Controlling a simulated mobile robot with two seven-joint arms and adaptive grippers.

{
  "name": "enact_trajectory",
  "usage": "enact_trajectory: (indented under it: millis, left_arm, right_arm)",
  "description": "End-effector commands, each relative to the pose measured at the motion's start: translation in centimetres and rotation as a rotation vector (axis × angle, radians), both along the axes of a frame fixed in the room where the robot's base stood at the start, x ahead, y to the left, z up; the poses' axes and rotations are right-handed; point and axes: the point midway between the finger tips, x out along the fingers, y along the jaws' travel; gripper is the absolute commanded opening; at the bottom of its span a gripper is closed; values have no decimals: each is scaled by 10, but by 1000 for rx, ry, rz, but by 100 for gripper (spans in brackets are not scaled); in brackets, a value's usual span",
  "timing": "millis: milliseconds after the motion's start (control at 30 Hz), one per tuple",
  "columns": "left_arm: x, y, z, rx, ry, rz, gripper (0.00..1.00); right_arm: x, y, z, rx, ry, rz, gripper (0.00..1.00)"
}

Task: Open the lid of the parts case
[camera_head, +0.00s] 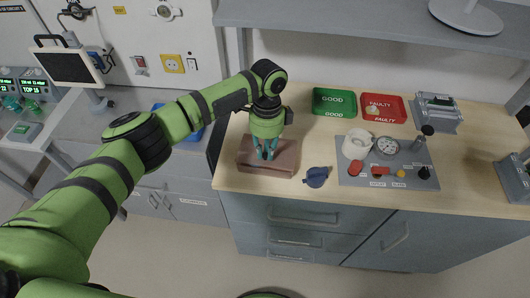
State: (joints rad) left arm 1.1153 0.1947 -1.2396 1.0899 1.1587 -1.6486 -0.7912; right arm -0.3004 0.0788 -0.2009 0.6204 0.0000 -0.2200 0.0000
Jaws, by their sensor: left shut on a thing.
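The parts case (268,170) is a brown, box-shaped case at the left front of the wooden bench top. Its lid appears down, though my gripper hides part of the top. My left gripper (265,155) comes down over the case from above. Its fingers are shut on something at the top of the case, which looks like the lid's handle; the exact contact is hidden. My right gripper is not in view.
A dark blue object (316,177) lies right of the case. Beyond are a grey panel (346,180) with several parts, a green GOOD tray (334,102) and a red FAULTY tray (383,108). A shelf (380,18) overhangs the back.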

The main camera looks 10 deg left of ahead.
Motion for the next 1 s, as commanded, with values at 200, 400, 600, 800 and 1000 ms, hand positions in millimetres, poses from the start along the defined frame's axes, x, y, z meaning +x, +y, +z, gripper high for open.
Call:
enact_trajectory:
  millis: [200,400,600,800,1000]
  left_arm:
    - [11,-1,14,-2,-2,2,0]
    - [22,-1,22,-1,-3,1,0]
    - [28,-1,27,0,-3,1,0]
    - [29,-1,28,1,-4,0,0]
    - [29,-1,27,1,-4,1,0]
  right_arm:
    - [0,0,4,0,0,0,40]
    - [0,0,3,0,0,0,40]
    - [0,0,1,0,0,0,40]
    - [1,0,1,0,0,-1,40]
    - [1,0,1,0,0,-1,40]
